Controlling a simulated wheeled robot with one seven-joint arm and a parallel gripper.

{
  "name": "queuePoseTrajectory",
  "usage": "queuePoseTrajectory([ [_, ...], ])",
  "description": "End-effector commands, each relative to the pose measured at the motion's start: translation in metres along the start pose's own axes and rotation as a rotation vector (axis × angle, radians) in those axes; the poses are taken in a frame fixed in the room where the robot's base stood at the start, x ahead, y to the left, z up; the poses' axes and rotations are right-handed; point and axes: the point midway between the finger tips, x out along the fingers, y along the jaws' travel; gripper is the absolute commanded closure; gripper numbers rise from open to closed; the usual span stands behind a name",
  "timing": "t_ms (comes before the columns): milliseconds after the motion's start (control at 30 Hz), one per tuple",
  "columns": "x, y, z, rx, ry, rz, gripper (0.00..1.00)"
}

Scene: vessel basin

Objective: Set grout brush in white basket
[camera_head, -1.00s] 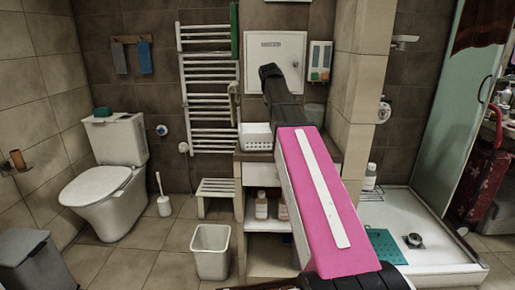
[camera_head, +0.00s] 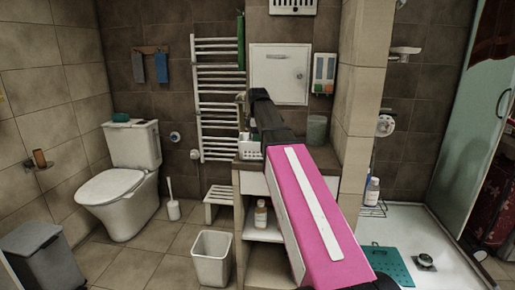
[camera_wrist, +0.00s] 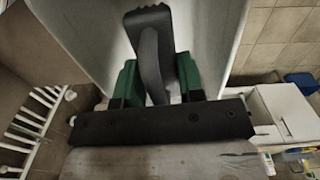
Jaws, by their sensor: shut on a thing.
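The white basket (camera_head: 249,150) is a small slotted container on the wooden-topped counter. It is partly hidden behind the dark wrist of my arm. In the wrist view my gripper (camera_wrist: 157,80), with green fingers, is shut on a dark grey object with a ridged end, which looks like the grout brush (camera_wrist: 149,42). It points away from the palm. In the head view my arm reaches up towards the counter, its dark end just above and to the right of the basket. The gripper's fingers and the brush cannot be made out there.
The counter (camera_head: 305,158) also bears a grey-green canister (camera_head: 316,130). A white wall cabinet (camera_head: 279,73) is behind it. A towel rail (camera_head: 218,100) stands to the left. A white bin (camera_head: 211,257) and stool (camera_head: 220,203) are on the floor left of the counter.

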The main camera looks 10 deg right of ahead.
Motion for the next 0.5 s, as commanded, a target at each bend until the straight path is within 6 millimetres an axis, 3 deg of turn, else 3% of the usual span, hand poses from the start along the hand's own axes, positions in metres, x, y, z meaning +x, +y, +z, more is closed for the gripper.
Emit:
queuePoseTrajectory([
  [333,0.036,0.0,0.0,0.001,0.0,0.0,0.84],
  [500,0.04,0.0,0.0,0.001,0.0,0.002,0.84],
])
